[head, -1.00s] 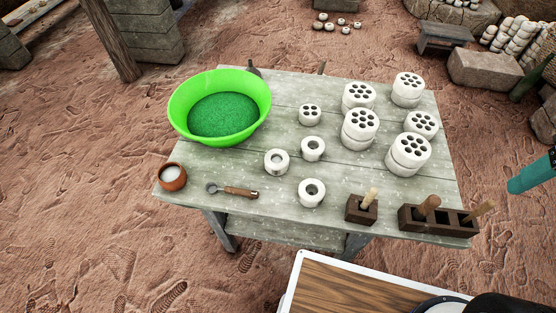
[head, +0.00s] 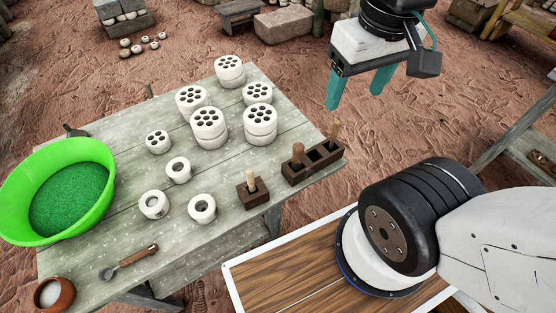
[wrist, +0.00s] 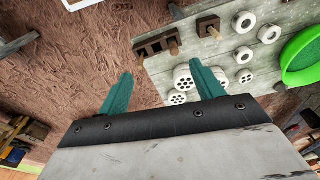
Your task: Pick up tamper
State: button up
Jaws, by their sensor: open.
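Upright wooden handles, which may be tampers, stand in dark wooden blocks on the table; I cannot tell which one is the tamper. A pale handle (head: 251,182) stands in the small single block (head: 254,198). A thick brown handle (head: 298,155) and a thinner pale handle (head: 334,132) stand in the long slotted block (head: 311,163). The long block also shows in the wrist view (wrist: 150,48), as does the small block (wrist: 207,26). My gripper (head: 355,99), with teal fingers, is open and empty, above and beyond the table's right edge. It also shows in the wrist view (wrist: 161,72).
The grey plank table (head: 110,240) holds white perforated cylinders (head: 208,133), white rings (head: 203,209), a green basin (head: 104,205), a clay pot (head: 66,298) and a wooden-handled tool (head: 128,261). Benches and stone blocks (head: 285,24) stand behind.

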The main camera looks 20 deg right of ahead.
aim_at(298, 148)
jog(key=z, duration=1.6)
jog(key=k, duration=0.55)
jog(key=u, duration=0.7)
